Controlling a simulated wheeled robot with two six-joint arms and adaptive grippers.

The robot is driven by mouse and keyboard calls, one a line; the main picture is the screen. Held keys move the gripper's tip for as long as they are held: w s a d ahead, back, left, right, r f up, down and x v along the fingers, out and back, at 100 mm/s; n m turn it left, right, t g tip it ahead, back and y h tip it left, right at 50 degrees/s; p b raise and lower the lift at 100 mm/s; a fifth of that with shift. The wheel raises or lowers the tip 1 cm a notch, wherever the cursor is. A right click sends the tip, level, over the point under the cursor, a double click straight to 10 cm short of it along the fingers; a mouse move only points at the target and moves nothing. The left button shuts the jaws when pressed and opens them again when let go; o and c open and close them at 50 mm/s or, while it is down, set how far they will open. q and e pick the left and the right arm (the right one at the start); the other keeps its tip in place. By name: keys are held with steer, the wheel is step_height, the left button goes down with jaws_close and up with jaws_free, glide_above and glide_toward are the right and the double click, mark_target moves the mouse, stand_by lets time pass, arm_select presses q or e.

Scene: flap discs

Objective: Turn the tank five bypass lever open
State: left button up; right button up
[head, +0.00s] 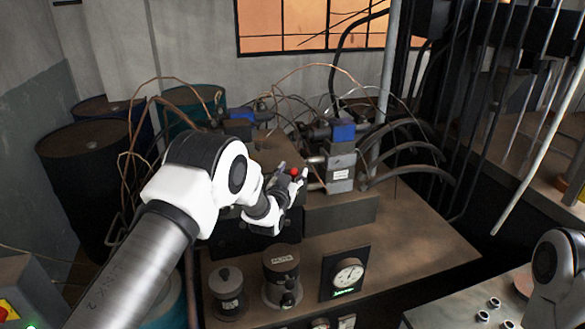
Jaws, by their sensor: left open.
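A small red ball knob (295,171), apparently the end of a lever, shows beside the valve block at the middle of the bench. My left gripper (292,176) is open, with its fingertips around or just in front of the knob; I cannot tell whether they touch it. The lever's shaft and pivot are hidden behind the gripper, so its angle cannot be read. No tank five label is legible. My right arm (558,270) shows at the lower right edge, and its gripper is out of the picture.
A grey valve stack (341,165) with a blue top stands just right of the gripper, with hoses behind. A round gauge (348,276) and two labelled cylindrical fittings (281,275) sit in front. Dark drums (80,180) stand at left. The bench is bare at right (420,240).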

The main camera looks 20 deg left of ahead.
mark_target(293, 178)
arm_select(q)
steer(key=w+f, duration=0.2)
steer(key=w, duration=0.1)
steer(key=shift+w+f, duration=0.15)
steer(key=shift+f, duration=0.1)
steer(key=shift+w, duration=0.1)
steer(key=shift+c, duration=0.7)
steer(key=shift+s+r, duration=0.6)
steer(key=shift+s, duration=0.15)
jaws_close()
arm_select(e)
steer(key=shift+w+f, duration=0.25)
steer(key=shift+w, duration=0.5)
